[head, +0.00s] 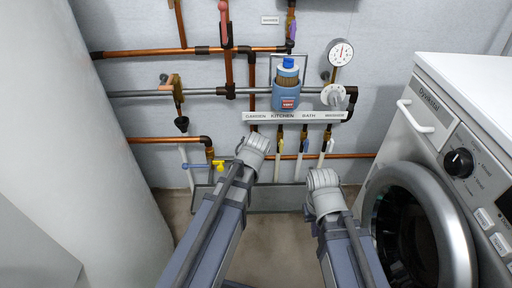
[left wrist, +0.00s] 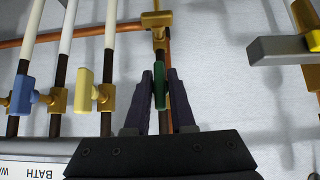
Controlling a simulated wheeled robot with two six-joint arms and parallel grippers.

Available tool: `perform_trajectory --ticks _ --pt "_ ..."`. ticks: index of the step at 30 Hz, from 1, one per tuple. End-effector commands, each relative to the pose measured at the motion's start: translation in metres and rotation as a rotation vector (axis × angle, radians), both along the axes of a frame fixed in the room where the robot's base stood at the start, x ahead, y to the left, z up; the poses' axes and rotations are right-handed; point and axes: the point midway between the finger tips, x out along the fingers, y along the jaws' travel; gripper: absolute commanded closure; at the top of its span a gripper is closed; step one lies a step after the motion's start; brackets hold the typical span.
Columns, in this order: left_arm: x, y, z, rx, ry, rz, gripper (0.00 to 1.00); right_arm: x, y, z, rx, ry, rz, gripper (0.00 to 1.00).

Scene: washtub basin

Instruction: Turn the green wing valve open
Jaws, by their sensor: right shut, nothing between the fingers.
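The green wing valve's handle (left wrist: 159,86) shows in the left wrist view, below a brass fitting (left wrist: 157,20) on a copper pipe. My left gripper (left wrist: 160,90) has one dark finger on each side of this green handle, very close to it. I cannot tell whether both fingers touch it. In the head view my left wrist hides the green valve and the left fingers. My right gripper (head: 322,180) is low in front of the wall, to the right of the left one. It is shut and empty, apart from the valves.
A blue-handled valve (left wrist: 23,92) and a cream-handled valve (left wrist: 84,90) sit left of the green one in the left wrist view. A gauge (head: 340,53) is above; a washing machine (head: 430,180) stands at right.

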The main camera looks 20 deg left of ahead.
Motion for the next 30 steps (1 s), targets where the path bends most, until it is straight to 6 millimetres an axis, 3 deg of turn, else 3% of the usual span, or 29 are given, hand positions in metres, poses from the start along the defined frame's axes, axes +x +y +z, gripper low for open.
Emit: perform_trajectory --ticks 6,17,30 --pt "0.0 0.0 0.0 0.002 -0.002 -0.001 0.55 0.0 0.0 0.0 0.0 0.0 0.0 1.0" --pt "-0.004 -0.001 0.006 0.003 -0.001 -0.002 0.55 0.0 0.0 0.006 0.0 0.0 0.001 1.0" --pt "-0.046 -0.012 0.051 0.002 0.0 -0.002 0.55 0.0 0.0 0.051 0.0 0.001 0.011 1.0"
